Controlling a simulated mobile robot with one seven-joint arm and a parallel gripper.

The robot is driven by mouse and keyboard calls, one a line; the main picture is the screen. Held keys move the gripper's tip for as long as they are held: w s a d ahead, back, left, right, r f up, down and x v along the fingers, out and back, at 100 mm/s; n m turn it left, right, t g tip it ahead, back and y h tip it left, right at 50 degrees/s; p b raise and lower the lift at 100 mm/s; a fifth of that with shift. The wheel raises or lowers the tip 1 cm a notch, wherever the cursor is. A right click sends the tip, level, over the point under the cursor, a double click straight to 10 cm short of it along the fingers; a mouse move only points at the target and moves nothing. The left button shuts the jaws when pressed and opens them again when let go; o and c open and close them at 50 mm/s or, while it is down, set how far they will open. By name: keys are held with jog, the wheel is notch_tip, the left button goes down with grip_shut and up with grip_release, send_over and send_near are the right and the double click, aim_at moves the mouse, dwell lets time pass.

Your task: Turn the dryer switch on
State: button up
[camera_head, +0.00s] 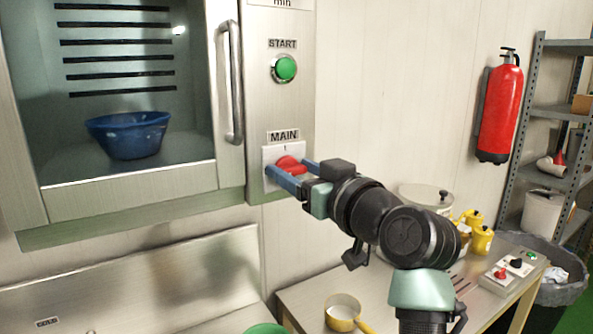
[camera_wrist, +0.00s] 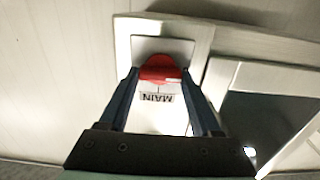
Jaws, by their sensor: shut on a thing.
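The dryer switch is a red knob (camera_head: 289,162) on a white plate below the label MAIN on the dryer's steel front panel. In the wrist view the red knob (camera_wrist: 160,68) sits between my two blue fingers, with the MAIN label upside down below it. My gripper (camera_head: 286,167) reaches the plate from the right in the head view and is shut on the knob, one finger on each side. In the wrist view my gripper (camera_wrist: 160,74) partly frames the plate. The knob's exact turn angle is hard to tell.
A green START button (camera_head: 285,68) is above the switch. The dryer door handle (camera_head: 234,85) is close on the left; a blue bowl (camera_head: 128,135) is inside. Below right, a table holds a pan (camera_head: 342,312) and a control box (camera_head: 512,270). A fire extinguisher (camera_head: 501,108) hangs right.

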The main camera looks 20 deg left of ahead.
jog(key=shift+m, duration=0.4)
jog(key=m+p, duration=0.1)
jog(key=m, duration=0.3)
jog(key=shift+w, duration=0.1)
jog(key=m+p, duration=0.2)
jog(key=m, duration=0.2)
jog(key=shift+p, duration=0.3)
jog(key=m+p, duration=0.3)
jog(key=m, duration=0.2)
jog(key=shift+w+d+m, duration=0.1)
jog(key=shift+m, duration=0.3)
jog(key=shift+f+m+p, duration=0.2)
jog(key=shift+m+p, duration=1)
jog(key=shift+m, duration=0.4)
jog(key=shift+f, duration=0.1)
jog(key=o, duration=1.4)
jog(key=shift+d, duration=0.1)
